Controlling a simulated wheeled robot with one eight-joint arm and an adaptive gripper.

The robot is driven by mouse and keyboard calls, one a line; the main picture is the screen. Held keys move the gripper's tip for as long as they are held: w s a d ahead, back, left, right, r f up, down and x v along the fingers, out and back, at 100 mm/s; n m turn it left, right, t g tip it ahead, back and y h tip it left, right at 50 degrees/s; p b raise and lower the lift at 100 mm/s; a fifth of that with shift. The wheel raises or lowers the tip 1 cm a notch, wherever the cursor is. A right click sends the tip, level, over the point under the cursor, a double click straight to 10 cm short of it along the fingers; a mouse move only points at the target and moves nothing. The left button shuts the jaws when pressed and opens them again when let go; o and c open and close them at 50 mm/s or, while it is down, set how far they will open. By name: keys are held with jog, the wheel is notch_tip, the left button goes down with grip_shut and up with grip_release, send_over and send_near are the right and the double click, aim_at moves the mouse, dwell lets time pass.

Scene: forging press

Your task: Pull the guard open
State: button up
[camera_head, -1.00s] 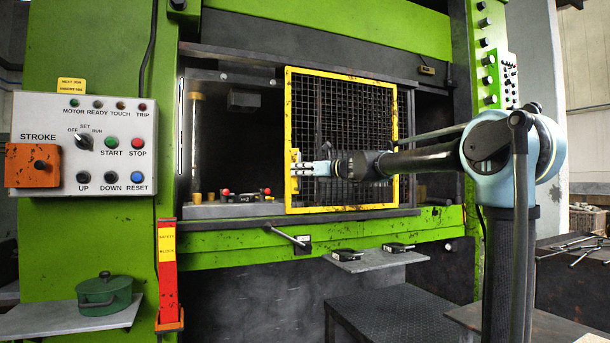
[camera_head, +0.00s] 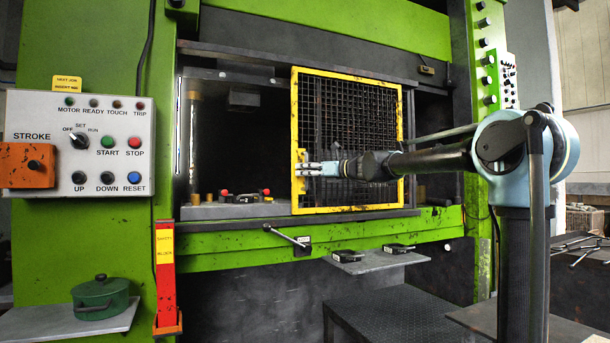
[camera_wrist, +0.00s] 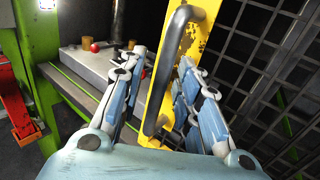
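The guard (camera_head: 296,110) is a yellow frame with black mesh, covering the right part of the press opening. The left part of the opening is uncovered. Its dark bar handle (camera_wrist: 165,80) stands off the yellow left upright in the wrist view. My gripper (camera_head: 311,169) is at this upright in the head view, reaching in from the right. The exact finger contact is hard to see.
A control box (camera_head: 80,140) and a green pot (camera_head: 102,298) on a shelf are at the left. A red safety block (camera_head: 166,275) stands below the opening's left corner. Red-knobbed parts (camera_head: 225,194) sit on the bed. A small shelf (camera_head: 375,262) juts out below the guard.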

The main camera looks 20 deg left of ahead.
jog(key=shift+d, duration=0.2)
jog(key=v, duration=1.1)
jog(key=shift+d, duration=0.3)
jog(key=shift+s, duration=0.1)
jog(key=s+d+f+n+g+h, duration=0.1)
jog(key=s+d+f+n+h, duration=0.4)
jog(key=s+d+f, duration=0.6)
jog(key=s+d+f+n+g+h, duration=0.1)
jog(key=s+d+f+n+h, duration=0.5)
jog(key=f, duration=1.9)
jog(key=s+d+f+n+g+h, duration=0.1)
jog(key=s+d+f+n+h, duration=0.5)
jog(key=s+d+f, duration=1.1)
jog(key=d+f+n, duration=0.1)
jog(key=d+n, duration=0.3)
jog(key=shift+s+n, duration=0.25)
jog(key=shift+n, duration=0.05)
jog(key=shift+d+f, duration=0.1)
jog(key=shift+d, duration=0.05)
